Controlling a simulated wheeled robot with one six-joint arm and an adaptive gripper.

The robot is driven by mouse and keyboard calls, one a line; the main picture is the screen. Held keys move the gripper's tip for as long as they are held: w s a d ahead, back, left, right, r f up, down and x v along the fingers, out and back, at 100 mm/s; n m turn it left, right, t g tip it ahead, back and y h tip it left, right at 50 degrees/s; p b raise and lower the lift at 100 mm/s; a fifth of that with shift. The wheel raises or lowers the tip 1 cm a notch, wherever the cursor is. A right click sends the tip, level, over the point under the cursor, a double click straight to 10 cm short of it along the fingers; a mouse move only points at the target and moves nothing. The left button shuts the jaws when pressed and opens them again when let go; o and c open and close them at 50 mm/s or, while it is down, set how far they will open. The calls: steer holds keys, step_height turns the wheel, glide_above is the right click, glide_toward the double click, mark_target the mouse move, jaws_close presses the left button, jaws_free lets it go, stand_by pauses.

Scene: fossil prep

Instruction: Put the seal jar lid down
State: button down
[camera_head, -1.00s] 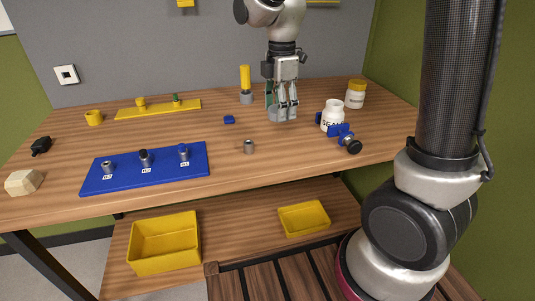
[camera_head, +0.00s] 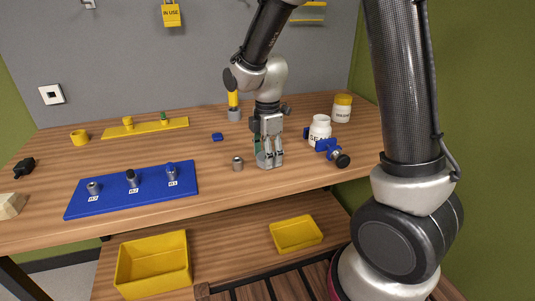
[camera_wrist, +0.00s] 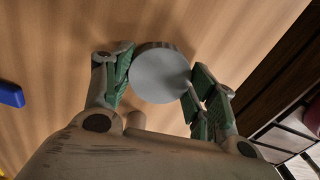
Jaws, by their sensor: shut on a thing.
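My gripper (camera_head: 269,160) points down over the right half of the wooden table, near its front edge. It is shut on a round, flat grey lid (camera_wrist: 160,72); in the wrist view the lid sits between the two green-padded fingers. In the head view the fingers largely hide the lid, and I cannot tell whether it touches the tabletop. The white seal jar (camera_head: 320,128) stands upright without a lid, to the right of my gripper, at a blue clamp (camera_head: 326,146) with a dark knob.
A small metal cylinder (camera_head: 238,163) stands close left of my gripper. A yellow-capped jar (camera_head: 342,107) is behind the seal jar. A blue board (camera_head: 117,202) with several metal pieces lies left. A small blue block (camera_head: 217,137) lies farther back. Yellow bins (camera_head: 296,234) sit on the lower shelf.

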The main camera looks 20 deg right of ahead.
steer(key=shift+f, duration=0.15)
steer(key=shift+c, duration=2.4)
jaws_free()
step_height(320, 180, up, 12)
steer(key=s+d+r+m+t, duration=0.2)
steer(key=s+d+r+m, duration=0.1)
steer(key=s+d+m, duration=0.4)
steer(key=s+d+r+m+t, duration=0.2)
steer(key=s+d+r+m, duration=0.2)
steer(key=s+d+m, duration=0.4)
steer(key=s+m, duration=0.4)
steer(key=s, duration=0.1)
steer(key=shift+s, duration=0.35)
